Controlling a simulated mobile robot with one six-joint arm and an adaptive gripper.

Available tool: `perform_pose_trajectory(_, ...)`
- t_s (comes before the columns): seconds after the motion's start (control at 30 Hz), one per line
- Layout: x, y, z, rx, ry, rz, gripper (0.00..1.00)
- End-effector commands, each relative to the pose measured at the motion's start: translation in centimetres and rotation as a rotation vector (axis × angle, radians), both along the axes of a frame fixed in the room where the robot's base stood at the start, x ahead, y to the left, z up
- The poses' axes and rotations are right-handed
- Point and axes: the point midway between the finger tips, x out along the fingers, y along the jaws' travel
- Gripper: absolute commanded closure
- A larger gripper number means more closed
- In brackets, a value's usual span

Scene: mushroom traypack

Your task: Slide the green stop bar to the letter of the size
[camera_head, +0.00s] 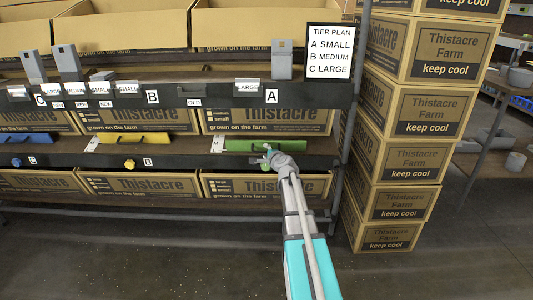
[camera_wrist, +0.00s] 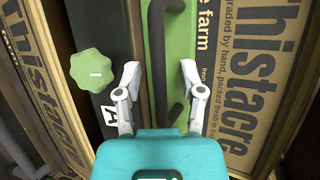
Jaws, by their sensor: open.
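The green stop bar (camera_head: 265,145) lies along the lower shelf at right, in front of a carton. In the wrist view the green bar (camera_wrist: 182,45) carries a dark handle (camera_wrist: 157,50). My gripper (camera_head: 267,154) is at the bar's front. In the wrist view my gripper (camera_wrist: 160,75) is open, its fingers either side of the handle in the picture; contact cannot be told. A green knob (camera_wrist: 91,70) and an A label (camera_wrist: 110,115) are left of the fingers. The tier plan sign (camera_head: 330,52) reads A small, B medium, C large.
Yellow (camera_head: 135,139) and blue (camera_head: 28,138) bars lie further left, near B and C labels. The upper rail (camera_head: 215,95) carries size tags and letters C, B, A. A carton stack (camera_head: 430,110) stands right of the rack. The floor in front is clear.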

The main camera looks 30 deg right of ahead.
Motion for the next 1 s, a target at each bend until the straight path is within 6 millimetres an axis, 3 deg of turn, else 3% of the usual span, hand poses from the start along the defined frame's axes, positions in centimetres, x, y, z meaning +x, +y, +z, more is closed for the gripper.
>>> perform_pose_trajectory(0.37, 1.0, -0.6, 0.4, 0.000, 0.000, 0.000, 0.49)
perform_pose_trajectory(1.0, 6.8, -4.0, 2.3, 0.000, 0.000, -0.001, 0.49)
